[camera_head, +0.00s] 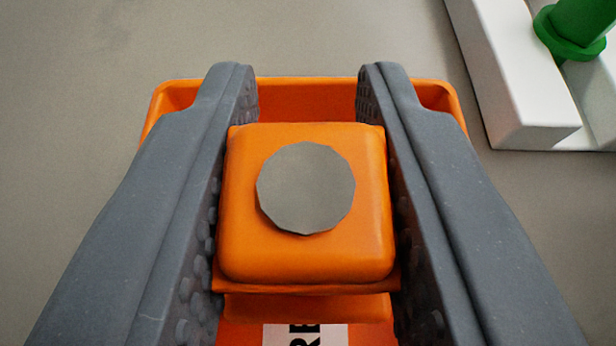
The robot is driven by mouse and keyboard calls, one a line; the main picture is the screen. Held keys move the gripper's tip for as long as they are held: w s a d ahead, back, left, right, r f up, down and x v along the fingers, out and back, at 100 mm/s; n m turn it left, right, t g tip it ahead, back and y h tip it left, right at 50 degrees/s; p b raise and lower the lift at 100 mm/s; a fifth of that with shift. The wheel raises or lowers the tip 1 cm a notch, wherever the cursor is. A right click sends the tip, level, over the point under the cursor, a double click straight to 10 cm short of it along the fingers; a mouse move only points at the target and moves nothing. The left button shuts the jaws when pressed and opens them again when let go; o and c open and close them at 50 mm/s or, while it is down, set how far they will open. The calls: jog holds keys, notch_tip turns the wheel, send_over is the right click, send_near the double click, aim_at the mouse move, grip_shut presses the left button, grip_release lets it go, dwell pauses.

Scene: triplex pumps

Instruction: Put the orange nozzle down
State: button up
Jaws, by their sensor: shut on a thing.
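The orange nozzle (306,258) is in the middle of the head camera view, a rounded orange block with a grey disc-like area on its face. My gripper (308,95) has its two dark grey fingers on either side of the nozzle and is shut on it. A wider orange part (307,92) shows beyond the block, between and outside the fingertips; I cannot tell whether it belongs to the nozzle. A white label with dark letters shows at the bottom edge, partly cut off. The fingers hide the nozzle's sides.
A white frame-like block (515,75) lies at the upper right, with a green cylindrical part (577,32) at it, cut off by the picture edge. The grey surface (90,110) at the left is clear.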

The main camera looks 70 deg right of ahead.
jog(key=shift+f, duration=0.4)
jog(key=shift+r, duration=0.1)
jog(key=o, duration=1)
jog(key=shift+s+a+r, duration=0.1)
jog(key=shift+a, duration=0.1)
jog(key=p+v, duration=0.1)
jog(key=v, duration=1)
jog(key=shift+s+a+p, duration=0.15)
jog(key=shift+a+p, duration=0.1)
jog(key=shift+p, duration=0.05)
